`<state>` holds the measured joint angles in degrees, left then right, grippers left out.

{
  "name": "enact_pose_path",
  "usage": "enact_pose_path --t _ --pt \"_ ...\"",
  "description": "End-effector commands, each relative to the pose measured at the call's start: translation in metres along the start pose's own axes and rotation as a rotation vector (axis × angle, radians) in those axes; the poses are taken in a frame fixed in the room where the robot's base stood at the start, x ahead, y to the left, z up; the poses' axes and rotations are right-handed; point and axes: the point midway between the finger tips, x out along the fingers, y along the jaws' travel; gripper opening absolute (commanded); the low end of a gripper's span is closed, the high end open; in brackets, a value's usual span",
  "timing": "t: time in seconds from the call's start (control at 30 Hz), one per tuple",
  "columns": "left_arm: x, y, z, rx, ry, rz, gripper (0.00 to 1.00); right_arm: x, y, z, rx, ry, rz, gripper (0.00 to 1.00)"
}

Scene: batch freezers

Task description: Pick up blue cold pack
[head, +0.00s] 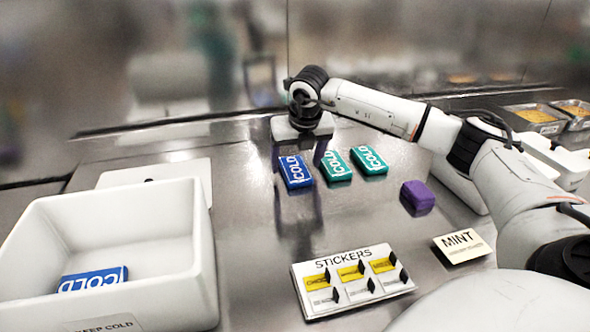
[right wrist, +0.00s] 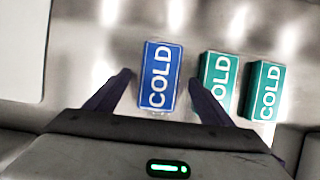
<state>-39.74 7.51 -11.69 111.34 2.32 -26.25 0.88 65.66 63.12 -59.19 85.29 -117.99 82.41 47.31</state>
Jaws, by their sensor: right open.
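A blue cold pack (head: 296,172) marked COLD lies on the steel counter, leftmost in a row with two teal cold packs (head: 336,166) (head: 369,160). My right gripper (head: 299,152) is open above the blue pack, pointing down. In the right wrist view the blue pack (right wrist: 159,78) lies between the open fingers, with a narrow space at each side; the right finger (right wrist: 200,92) overlaps the near teal pack's edge (right wrist: 217,80). A second blue cold pack (head: 93,280) lies in the white bin (head: 190,265). My left gripper is out of view.
A purple block (head: 417,197) sits right of the packs. A STICKERS board (head: 352,282) and a MINT sign (head: 462,246) stand nearer. Metal trays (head: 535,117) are at the far right. Counter between bin and packs is clear.

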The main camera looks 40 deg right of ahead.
Motion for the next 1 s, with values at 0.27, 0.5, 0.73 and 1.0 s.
enact_pose_path --t 0.27,0.5,0.73,1.0 --pt "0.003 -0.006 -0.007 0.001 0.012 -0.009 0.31 0.017 -0.001 -0.001 -0.001 0.0 -0.001 0.75" --pt "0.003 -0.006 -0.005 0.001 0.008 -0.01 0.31 0.017 -0.001 -0.001 -0.001 0.0 0.0 0.55" --pt "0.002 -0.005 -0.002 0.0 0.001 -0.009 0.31 0.016 0.0 0.0 0.0 -0.002 0.0 0.22" --pt "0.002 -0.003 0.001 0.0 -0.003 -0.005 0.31 0.007 0.0 0.005 0.001 -0.005 0.003 0.22"
